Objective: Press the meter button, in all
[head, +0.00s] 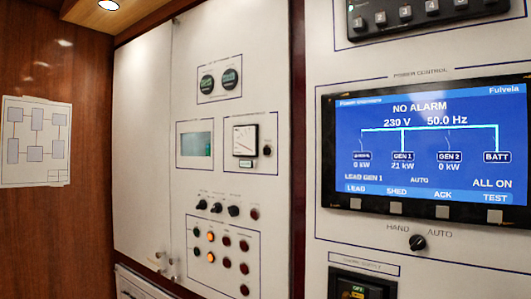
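An analog meter (245,140) with a white dial face is set in the white panel left of the picture's middle. A small dark round button or knob (267,151) sits just right of it, inside the same outlined box. I cannot tell from here whether it is pressed. Neither of my grippers is in the head view, so nothing of mine touches the meter or the button.
A blue display (430,140) reading NO ALARM stands at right, with a HAND/AUTO knob (417,242) below. Left of the meter is a greenish screen (196,144). Below are dark knobs (217,208) and several lamps, some lit orange (210,236). A paper diagram (36,140) hangs on the wood wall.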

